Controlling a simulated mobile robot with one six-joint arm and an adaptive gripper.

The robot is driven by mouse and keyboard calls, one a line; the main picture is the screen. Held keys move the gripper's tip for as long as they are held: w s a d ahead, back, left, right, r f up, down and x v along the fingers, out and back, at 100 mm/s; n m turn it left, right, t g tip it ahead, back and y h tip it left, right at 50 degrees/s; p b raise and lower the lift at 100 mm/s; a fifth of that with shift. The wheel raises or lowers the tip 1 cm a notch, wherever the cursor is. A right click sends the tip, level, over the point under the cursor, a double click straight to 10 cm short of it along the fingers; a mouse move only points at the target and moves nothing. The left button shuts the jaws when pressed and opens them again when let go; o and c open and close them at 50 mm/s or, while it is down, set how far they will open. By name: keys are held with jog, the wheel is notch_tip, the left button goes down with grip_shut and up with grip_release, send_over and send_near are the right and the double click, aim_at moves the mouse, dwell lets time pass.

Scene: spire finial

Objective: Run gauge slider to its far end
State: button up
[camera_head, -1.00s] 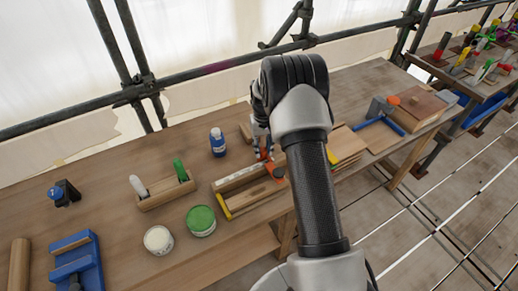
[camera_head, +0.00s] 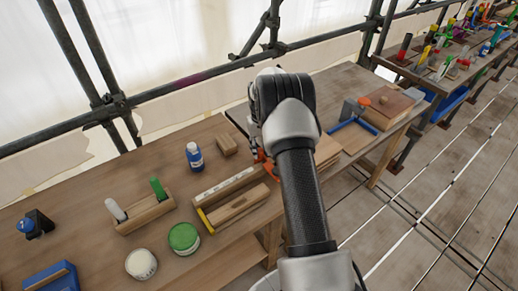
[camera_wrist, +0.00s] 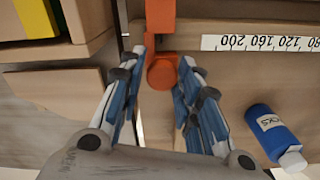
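The gauge (camera_head: 206,221) is a long wooden block with a white number scale (camera_head: 222,184) on the bench. In the wrist view the scale (camera_wrist: 265,43) reads upside down, with 200 nearest the slider. The orange slider (camera_head: 270,168) sits at the right end of the scale in the head view, partly behind my arm. In the wrist view its round knob (camera_wrist: 162,73) is between my fingertips, just past the 200 mark. My gripper (camera_wrist: 166,68) is closed in around the knob, with a finger close against each side. The gauge's right end is hidden by my arm in the head view.
The bottle also shows in the wrist view (camera_wrist: 272,132). A green tin (camera_head: 184,238), white tin (camera_head: 141,264) and wooden holder (camera_head: 145,215) lie left. Boards adjoin the right.

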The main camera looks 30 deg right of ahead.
jog(key=o, duration=0.4)
jog(key=shift+d, duration=0.2)
jog(key=shift+c, duration=0.2)
jog(key=shift+a+r, duration=0.1)
notch_tip(320, 180, up, 12)
dwell(0.5)
